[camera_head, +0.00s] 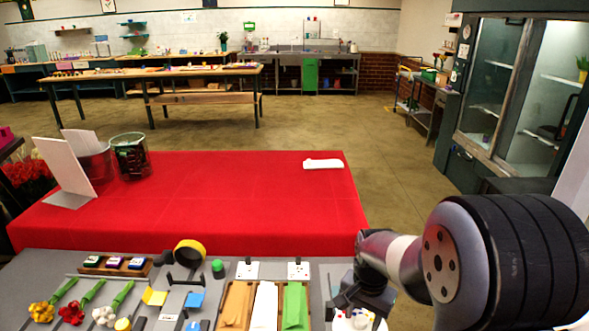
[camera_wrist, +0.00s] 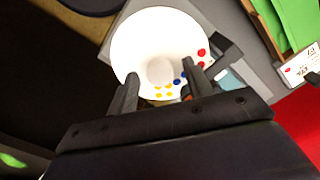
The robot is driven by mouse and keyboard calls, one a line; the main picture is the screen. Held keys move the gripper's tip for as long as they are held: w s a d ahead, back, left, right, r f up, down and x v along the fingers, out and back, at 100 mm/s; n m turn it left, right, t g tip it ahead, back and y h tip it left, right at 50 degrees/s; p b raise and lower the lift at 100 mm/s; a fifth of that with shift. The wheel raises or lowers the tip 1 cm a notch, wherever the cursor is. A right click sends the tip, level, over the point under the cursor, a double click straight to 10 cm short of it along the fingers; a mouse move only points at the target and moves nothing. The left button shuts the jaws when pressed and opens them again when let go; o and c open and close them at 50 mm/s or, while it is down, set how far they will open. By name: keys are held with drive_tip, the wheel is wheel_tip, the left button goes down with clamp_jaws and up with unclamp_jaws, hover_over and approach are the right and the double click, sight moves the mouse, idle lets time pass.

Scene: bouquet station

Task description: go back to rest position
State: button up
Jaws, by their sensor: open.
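My gripper (camera_wrist: 160,92) is open in the wrist view, its two dark fingers apart. A round white bowl-like piece (camera_wrist: 135,45) with red, blue and yellow dots lies beyond and between the fingers. I cannot tell how far below the fingertips it is, and the fingers hide part of its near side. The white dotted piece (camera_head: 352,322) shows there at the bottom edge.
The grey bench (camera_head: 200,262) holds red, yellow and white flowers (camera_head: 70,312), a tape roll (camera_head: 189,252), and brown, white and green sheets (camera_head: 295,307). Behind it, the red-covered table (camera_head: 230,205) is mostly clear, with tins (camera_head: 130,157) at left and a white item (camera_head: 323,163).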

drive_tip(key=shift+m, duration=0.8)
drive_tip(key=shift+r+m, duration=0.15)
drive_tip(key=shift+m, duration=0.15)
drive_tip(key=shift+r, duration=1.25)
drive_tip(key=shift+s, duration=0.15)
